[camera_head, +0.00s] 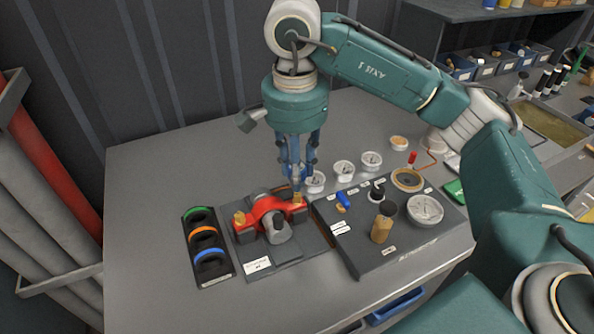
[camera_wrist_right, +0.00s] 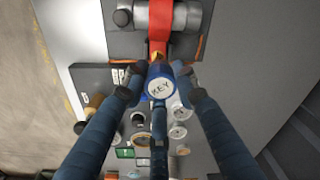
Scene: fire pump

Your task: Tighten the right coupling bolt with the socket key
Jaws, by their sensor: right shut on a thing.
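The red coupling clamp (camera_head: 268,206) lies over a grey pipe piece (camera_head: 278,230) on a dark fixture plate. A brass bolt (camera_head: 239,217) stands at its left end, and the right coupling bolt (camera_head: 297,198) is at its right end. My right gripper (camera_head: 294,177) is above the right bolt, pointing down. My left gripper is not in view.
A rack with coloured rings (camera_head: 206,249) lies to the left. The table (camera_head: 150,190) is clear at left.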

